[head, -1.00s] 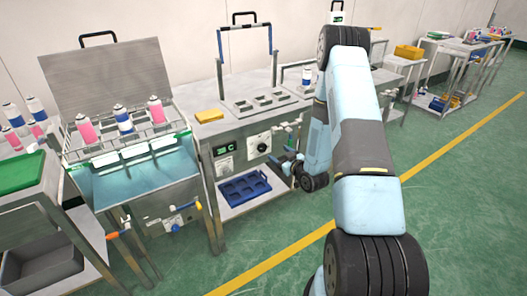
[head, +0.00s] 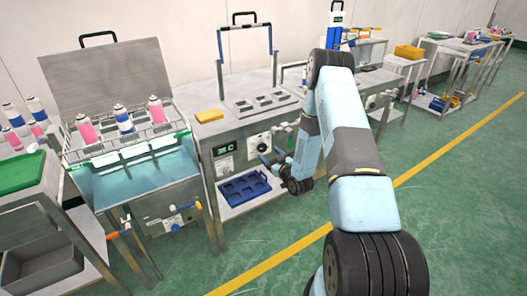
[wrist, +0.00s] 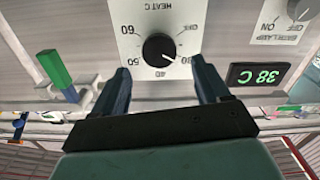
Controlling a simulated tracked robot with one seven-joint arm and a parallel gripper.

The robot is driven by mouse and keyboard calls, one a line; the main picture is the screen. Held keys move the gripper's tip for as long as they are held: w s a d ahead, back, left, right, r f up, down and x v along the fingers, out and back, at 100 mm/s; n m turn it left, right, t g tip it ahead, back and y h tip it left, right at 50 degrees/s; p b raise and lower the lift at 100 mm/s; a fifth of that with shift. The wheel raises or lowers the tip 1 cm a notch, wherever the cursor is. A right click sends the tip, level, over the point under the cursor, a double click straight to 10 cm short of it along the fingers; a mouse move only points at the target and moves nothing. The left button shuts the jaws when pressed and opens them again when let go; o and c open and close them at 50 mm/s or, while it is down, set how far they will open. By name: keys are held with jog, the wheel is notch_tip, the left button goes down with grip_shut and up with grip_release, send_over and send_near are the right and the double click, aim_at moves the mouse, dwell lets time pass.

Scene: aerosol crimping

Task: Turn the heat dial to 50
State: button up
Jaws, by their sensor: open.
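The heat dial (wrist: 159,49) is a black round knob on a white plate marked HEAT C, seen upside down in the wrist view. Its pale pointer mark appears to lie between 40 and 30. A green display (wrist: 259,75) beside it reads 38 C. My gripper (wrist: 162,70) is open, its two dark blue fingers on either side of the dial's lower part in the picture. I cannot tell whether they touch it. In the head view, the dial (head: 263,146) sits on the bench front, with my gripper (head: 270,160) close to it.
A lamp switch knob (wrist: 303,9) is beyond the display. A green-handled valve (wrist: 57,70) stands on the dial's other side. A blue tray (head: 244,187) lies on the shelf below. The water bath (head: 145,185) with cans stands to the left. Green floor in front is clear.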

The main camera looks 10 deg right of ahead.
aim_at(263, 148)
jog(key=shift+x, duration=2.6)
